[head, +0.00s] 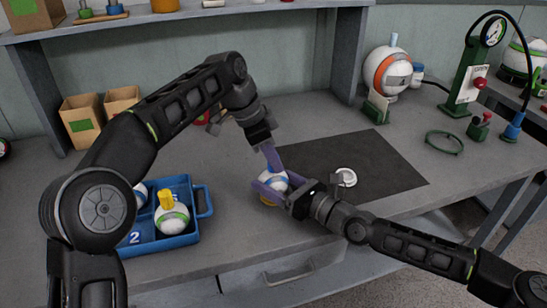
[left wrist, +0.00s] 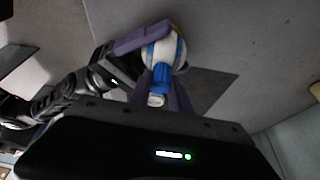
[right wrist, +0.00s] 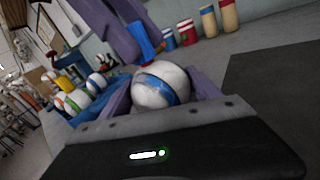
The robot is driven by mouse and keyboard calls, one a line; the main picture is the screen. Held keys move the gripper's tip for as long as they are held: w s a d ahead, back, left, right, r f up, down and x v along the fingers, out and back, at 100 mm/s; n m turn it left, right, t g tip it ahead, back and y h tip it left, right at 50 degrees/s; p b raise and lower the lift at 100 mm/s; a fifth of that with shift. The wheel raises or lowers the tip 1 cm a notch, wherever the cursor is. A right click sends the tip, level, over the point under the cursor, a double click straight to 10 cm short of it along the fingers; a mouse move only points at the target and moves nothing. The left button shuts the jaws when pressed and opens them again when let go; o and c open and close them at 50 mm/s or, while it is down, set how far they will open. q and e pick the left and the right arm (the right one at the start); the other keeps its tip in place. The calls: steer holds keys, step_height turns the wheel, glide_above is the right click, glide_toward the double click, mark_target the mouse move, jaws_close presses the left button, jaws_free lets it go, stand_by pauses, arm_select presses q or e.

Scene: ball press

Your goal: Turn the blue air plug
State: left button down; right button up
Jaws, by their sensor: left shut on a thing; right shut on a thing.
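A white ball with a blue stripe (head: 274,179) is at the table's middle, with a yellow-orange part showing under it. It also shows in the right wrist view (right wrist: 152,90). My right gripper (head: 271,188) is shut on the ball, one purple finger on each side. The blue air plug (left wrist: 160,78) stands up from the ball's top; it also shows in the right wrist view (right wrist: 146,42). My left gripper (head: 270,155) comes down from above and is shut on the plug, whose top shows between its fingers in the left wrist view.
A blue crate (head: 205,203) with balls stands at the left. A dark mat (head: 385,160) bearing a white round part (head: 346,177) lies at the right. A green gauge stand (head: 465,85) and an orange-banded ball (head: 388,70) are behind.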

arm_select(q)
steer(key=shift+r+m, duration=0.2)
steer(key=shift+m, duration=0.2)
steer(key=c, duration=1.2)
jaws_free()
steer(key=shift+f, duration=0.1)
steer(key=shift+a+r, duration=0.1)
steer(key=shift+r, duration=0.25)
steer(key=a, duration=0.4)
steer(key=s+a, duration=0.1)
steer(key=a, duration=0.3)
steer(key=s+a, duration=0.1)
steer(key=a, duration=0.3)
steer(key=shift+s+r, duration=0.1)
steer(key=shift+r, duration=0.1)
